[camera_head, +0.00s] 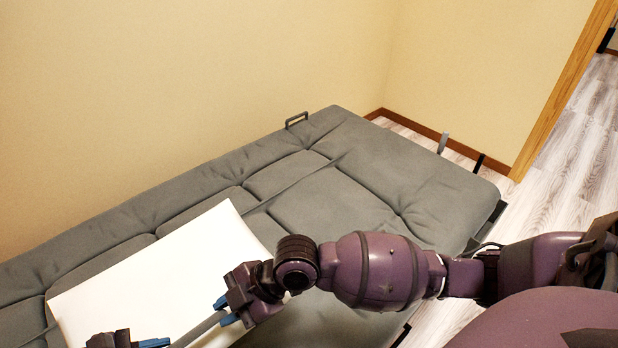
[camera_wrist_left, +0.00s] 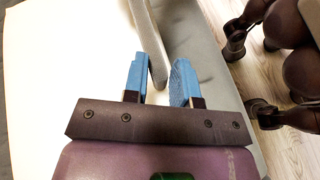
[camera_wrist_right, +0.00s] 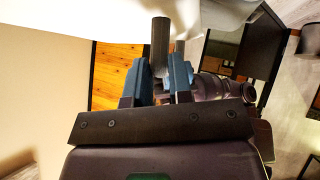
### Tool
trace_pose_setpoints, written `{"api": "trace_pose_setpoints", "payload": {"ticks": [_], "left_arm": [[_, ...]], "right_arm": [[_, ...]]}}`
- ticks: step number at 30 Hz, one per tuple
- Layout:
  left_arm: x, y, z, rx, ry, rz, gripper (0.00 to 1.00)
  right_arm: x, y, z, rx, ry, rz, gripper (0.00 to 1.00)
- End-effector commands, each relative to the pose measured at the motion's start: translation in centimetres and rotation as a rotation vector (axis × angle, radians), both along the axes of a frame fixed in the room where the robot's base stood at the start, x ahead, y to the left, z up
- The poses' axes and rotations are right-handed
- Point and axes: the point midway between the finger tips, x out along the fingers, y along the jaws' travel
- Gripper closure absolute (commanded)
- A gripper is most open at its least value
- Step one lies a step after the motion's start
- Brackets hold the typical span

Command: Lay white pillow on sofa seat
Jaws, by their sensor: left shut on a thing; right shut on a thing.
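The white pillow (camera_head: 150,275) is a flat white slab over the grey sofa seat (camera_head: 325,205) at the lower left of the head view. I cannot tell if its underside touches the seat. A grey bar-like handle (camera_head: 200,329) runs along its near side. My right gripper (camera_head: 225,311) is shut on this handle; its blue fingers also show in the right wrist view (camera_wrist_right: 160,70). My left gripper (camera_head: 152,343), mostly cut off by the head view's bottom edge, is shut on the handle too, as the left wrist view (camera_wrist_left: 158,80) shows. The pillow's near edge is partly hidden by my right arm.
The sofa's right part is bare. A small grey loop (camera_head: 297,120) stands at its back edge by the beige wall (camera_head: 200,80). Wooden floor (camera_head: 570,140) lies to the right, beside a wooden door frame (camera_head: 565,90).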

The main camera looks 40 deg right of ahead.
Motion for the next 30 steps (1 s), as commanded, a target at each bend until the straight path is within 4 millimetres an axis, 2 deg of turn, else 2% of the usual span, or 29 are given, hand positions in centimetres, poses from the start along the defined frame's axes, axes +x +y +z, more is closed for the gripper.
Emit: {"api": "trace_pose_setpoints", "payload": {"ticks": [2,8,30], "left_arm": [[-0.2,-0.2,0.1,-0.003,-0.001,-0.007,1.0],[-0.4,-0.2,-0.7,-0.004,0.011,-0.007,1.0],[-2.3,-0.2,-7.1,-0.004,0.109,-0.006,1.0]], "right_arm": [[0.1,0.2,0.3,0.008,-0.006,0.0,1.0],[-0.1,0.2,-0.5,0.008,0.005,0.0,1.0],[-2.0,0.2,-6.9,0.008,0.104,0.0,1.0]]}}
